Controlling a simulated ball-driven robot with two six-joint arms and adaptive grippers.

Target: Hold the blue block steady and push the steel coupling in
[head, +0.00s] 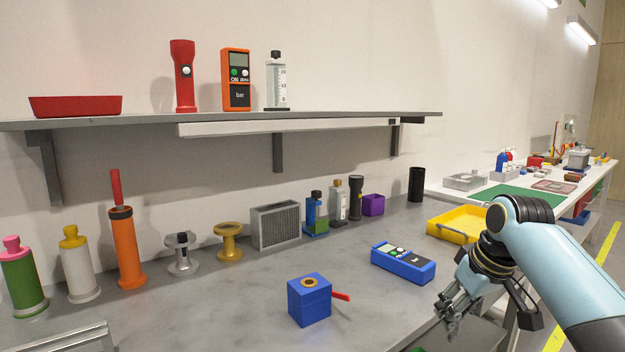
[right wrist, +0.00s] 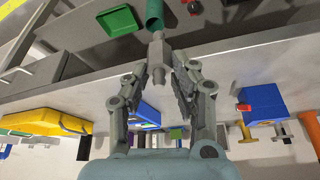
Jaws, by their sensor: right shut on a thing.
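The blue block (head: 309,301) stands on the grey bench with a brass-coloured ring around a dark hole in its top. A red lever sticks out of its right side. The block also shows at the right of the right wrist view (right wrist: 267,104). My right gripper (head: 450,312) is right of the block, beyond the bench's front edge, and apart from it. In the right wrist view its fingers close on the steel coupling (right wrist: 157,55), a grey stepped piece. The coupling is hard to make out in the head view. My left gripper is not in view.
A blue meter (head: 403,263) lies between the block and my right arm, with a yellow tray (head: 455,224) behind it. Several bottles, spools and a grey filter box (head: 276,226) line the wall. The bench around the block is clear.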

